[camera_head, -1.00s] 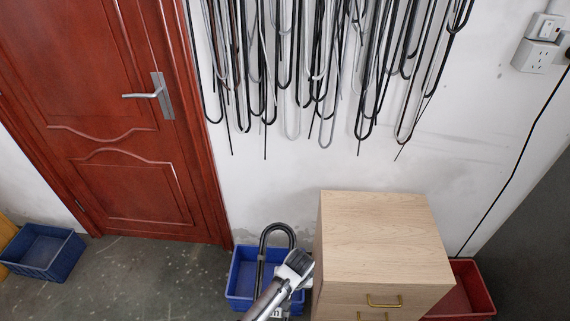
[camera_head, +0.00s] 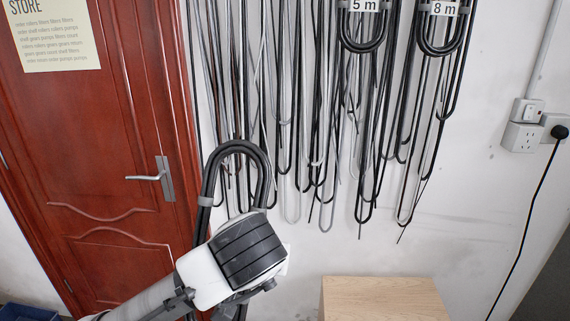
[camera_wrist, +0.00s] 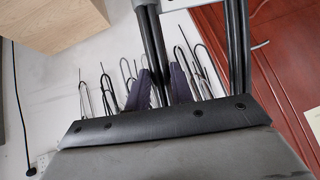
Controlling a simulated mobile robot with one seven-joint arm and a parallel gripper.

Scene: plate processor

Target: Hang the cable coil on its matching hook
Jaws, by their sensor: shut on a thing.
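A black cable coil (camera_head: 238,150) with grey ties is held upright in the head view, its rounded bend above my gripper (camera_head: 240,255). In the wrist view its parallel strands (camera_wrist: 238,45) run up past the dark fingers of my gripper (camera_wrist: 159,88), which are shut on one side of it. The coil's own length tag is hidden. High on the wall are a "5 m" label (camera_head: 364,5) and an "8 m" label (camera_head: 444,8), each with a black coil hanging at it. The hooks themselves are not clearly visible.
Many thin black and grey cables (camera_head: 325,190) hang on the white wall behind the coil. A red door (camera_head: 95,150) is at left. A light wooden cabinet (camera_head: 385,298) stands low at right. A socket with a plugged cord (camera_head: 556,132) is at far right.

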